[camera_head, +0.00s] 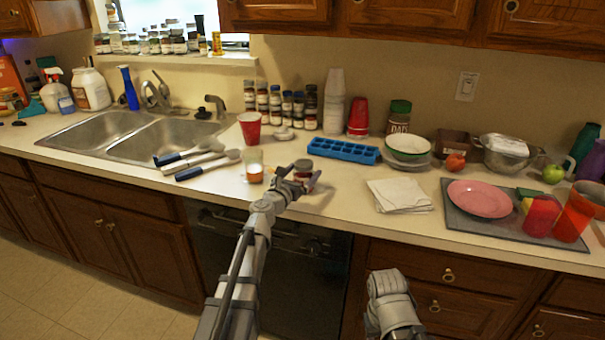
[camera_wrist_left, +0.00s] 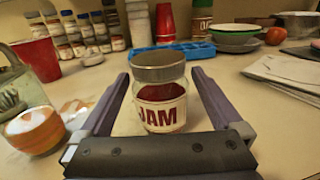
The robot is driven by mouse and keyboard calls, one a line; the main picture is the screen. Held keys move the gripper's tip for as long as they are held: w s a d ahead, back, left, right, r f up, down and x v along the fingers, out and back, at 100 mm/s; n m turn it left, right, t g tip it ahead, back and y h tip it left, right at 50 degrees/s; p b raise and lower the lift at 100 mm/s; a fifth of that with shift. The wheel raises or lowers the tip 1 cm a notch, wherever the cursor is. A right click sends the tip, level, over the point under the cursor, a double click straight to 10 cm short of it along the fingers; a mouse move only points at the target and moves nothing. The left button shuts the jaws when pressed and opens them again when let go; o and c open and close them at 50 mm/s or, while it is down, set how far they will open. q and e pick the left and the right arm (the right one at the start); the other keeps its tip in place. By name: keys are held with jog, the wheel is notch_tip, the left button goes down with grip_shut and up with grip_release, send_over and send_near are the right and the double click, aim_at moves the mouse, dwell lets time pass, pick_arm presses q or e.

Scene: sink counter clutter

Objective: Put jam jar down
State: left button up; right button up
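The jam jar (camera_wrist_left: 161,95) is a clear glass jar with a grey lid, red contents and a white "JAM" label. It is upright, at counter height, in the left wrist view. It also shows near the counter's front part in the head view (camera_head: 304,167), partly hidden by my gripper. My left gripper (camera_head: 293,183) is at the jar. In the wrist view its two fingers (camera_wrist_left: 161,85) stand on either side of the jar, with a narrow gap showing at the right finger, so it looks open around the jar.
A blue ice tray (camera_head: 343,151) and a red cup (camera_head: 250,127) are behind. White napkins (camera_head: 399,195) lie to the right. Utensils (camera_head: 200,158) lie left, near the sink. Some counter shows bare between jar and napkins.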

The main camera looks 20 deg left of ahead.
pick_arm(q)
jog(key=shift+r, duration=0.15)
jog(key=v, duration=1.2)
jog(key=shift+d, duration=0.1)
